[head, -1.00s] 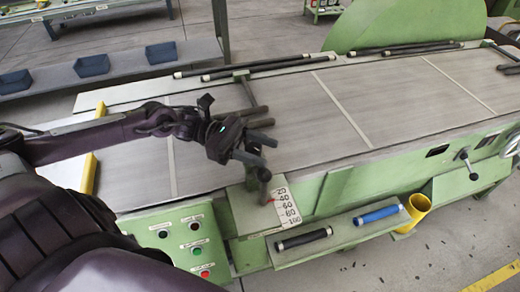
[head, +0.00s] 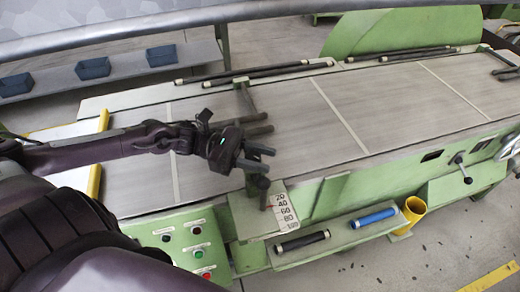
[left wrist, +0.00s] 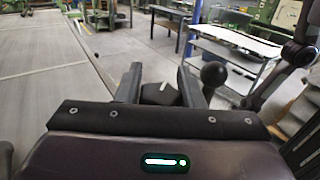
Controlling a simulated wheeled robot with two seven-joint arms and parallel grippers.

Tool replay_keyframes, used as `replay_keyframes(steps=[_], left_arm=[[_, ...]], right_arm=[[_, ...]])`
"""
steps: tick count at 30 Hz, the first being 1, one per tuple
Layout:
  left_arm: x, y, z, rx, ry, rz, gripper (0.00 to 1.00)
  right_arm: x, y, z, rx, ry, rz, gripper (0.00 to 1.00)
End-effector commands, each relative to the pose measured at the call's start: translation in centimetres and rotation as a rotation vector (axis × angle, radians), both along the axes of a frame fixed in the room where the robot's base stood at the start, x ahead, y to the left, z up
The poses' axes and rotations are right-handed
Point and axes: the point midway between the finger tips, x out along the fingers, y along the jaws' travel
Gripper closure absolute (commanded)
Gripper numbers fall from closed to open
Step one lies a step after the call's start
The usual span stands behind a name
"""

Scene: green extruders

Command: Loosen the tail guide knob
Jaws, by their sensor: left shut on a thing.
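The tail guide (head: 243,92) is a dark bar with rods lying across the grey bed of the green machine. Its front end stands beside a white number scale (head: 284,216), with a red mark near 40. My left gripper (head: 262,158) is at this front end, above a dark upright ball-topped handle (head: 263,184). In the left wrist view, my left fingers (left wrist: 159,88) close around a dark knob (left wrist: 158,95) with a pale line on it, which I take as the tail guide knob. The ball-topped handle (left wrist: 213,74) stands just outside the right finger. The gripper hides most of the knob in the head view.
A green control panel (head: 183,241) with buttons is at the front left. A green shelf (head: 345,235) holds a black handle (head: 302,241) and a blue one (head: 374,217), with a yellow cup (head: 413,209) beside it. Dark rods (head: 256,73) lie along the back edge.

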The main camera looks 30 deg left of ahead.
Motion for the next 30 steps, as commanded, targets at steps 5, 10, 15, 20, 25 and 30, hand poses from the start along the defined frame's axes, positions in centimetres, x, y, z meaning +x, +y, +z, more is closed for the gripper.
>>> replay_keyframes(steps=[5,10,15,20,25,30], left_arm=[[0.0,0.0,0.9,-0.003,0.007,0.141,0.88],[0.2,0.1,0.7,-0.003,0.008,0.303,0.88],[0.5,0.3,0.5,-0.003,0.006,0.465,0.88],[0.7,0.4,0.4,-0.004,0.005,0.608,0.88],[0.8,0.6,0.2,-0.003,0.004,0.739,0.88],[1.0,0.8,0.1,-0.002,0.003,0.838,0.88]], right_arm=[[0.0,0.0,4.6,0.0,0.0,0.0,0.56],[0.0,0.0,7.2,0.0,0.0,-0.001,0.56],[0.0,0.0,9.0,0.001,0.0,-0.001,0.56],[0.0,0.2,10.2,0.002,0.0,-0.002,0.56],[0.0,0.3,11.0,0.003,0.0,-0.003,0.56],[0.0,0.3,11.6,0.003,0.0,-0.003,0.56]])
